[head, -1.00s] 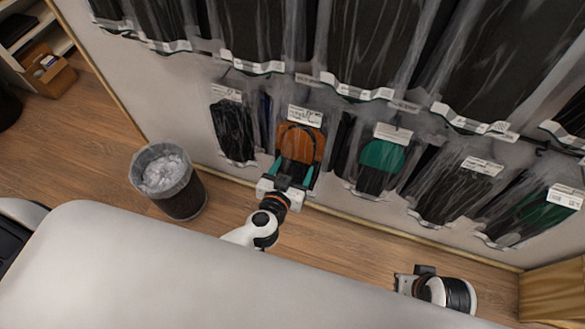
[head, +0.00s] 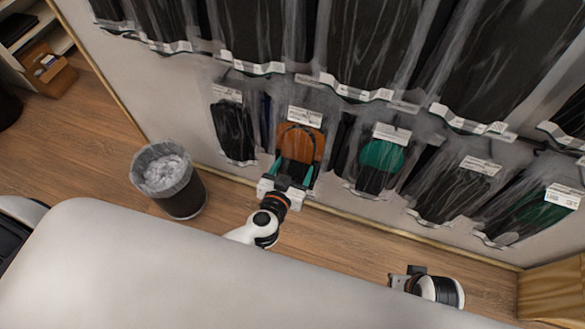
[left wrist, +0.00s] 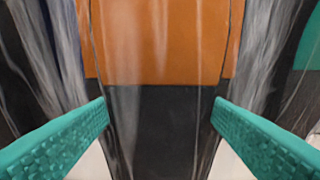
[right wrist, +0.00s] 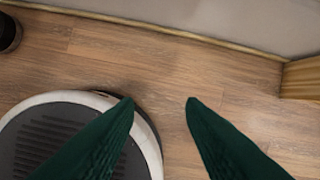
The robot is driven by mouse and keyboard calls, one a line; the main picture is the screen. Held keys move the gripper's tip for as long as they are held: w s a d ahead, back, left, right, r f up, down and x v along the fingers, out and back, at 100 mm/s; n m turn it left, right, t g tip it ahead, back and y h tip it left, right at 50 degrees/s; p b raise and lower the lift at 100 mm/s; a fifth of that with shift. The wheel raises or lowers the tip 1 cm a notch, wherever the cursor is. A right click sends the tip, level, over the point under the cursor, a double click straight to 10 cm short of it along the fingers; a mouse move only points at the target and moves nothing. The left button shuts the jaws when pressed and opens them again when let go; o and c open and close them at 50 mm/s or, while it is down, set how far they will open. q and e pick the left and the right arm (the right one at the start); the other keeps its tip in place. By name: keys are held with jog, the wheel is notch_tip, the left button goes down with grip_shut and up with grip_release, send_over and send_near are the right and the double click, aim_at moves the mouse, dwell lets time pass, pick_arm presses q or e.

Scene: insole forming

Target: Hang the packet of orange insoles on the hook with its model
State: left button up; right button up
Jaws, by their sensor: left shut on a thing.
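The packet of orange insoles (head: 302,143) is clear plastic with a white label at its top, orange above and black below. It is upright against the wall display in the lower row. In the left wrist view the packet (left wrist: 160,45) fills the middle. My left gripper (head: 292,174) is shut on the packet's lower black part, one teal finger at each side (left wrist: 160,108). The hook behind the label is hidden, so I cannot tell whether the packet is on it. My right gripper (head: 398,280) is low at the right, its fingers apart and empty in the right wrist view (right wrist: 162,103).
A black packet (head: 233,130) hangs left of the orange one. A green-and-black packet (head: 380,160) hangs to its right, with more packets beyond. Large dark packets (head: 370,40) hang above. A waste bin (head: 183,197) stands on the floor at left. A wooden box (head: 553,290) is at lower right.

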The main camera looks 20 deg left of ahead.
pick_arm(q)
jog(key=o, duration=1.1)
pick_arm(e)
jog(key=shift+w+r, duration=0.1)
jog(key=shift+r, duration=0.1)
pick_arm(q)
jog(key=shift+s, duration=0.2)
jog(key=p+v, duration=0.2)
jog(key=v, duration=0.9)
jog(key=shift+s+r+p, duration=0.2)
jog(key=shift+s+p, duration=0.1)
pick_arm(e)
notch_tip(320, 180, down, 9)
jog(key=s, duration=0.1)
jog(key=shift+s+d, duration=0.15)
jog(key=shift+s, duration=0.2)
jog(key=shift+r, duration=0.1)
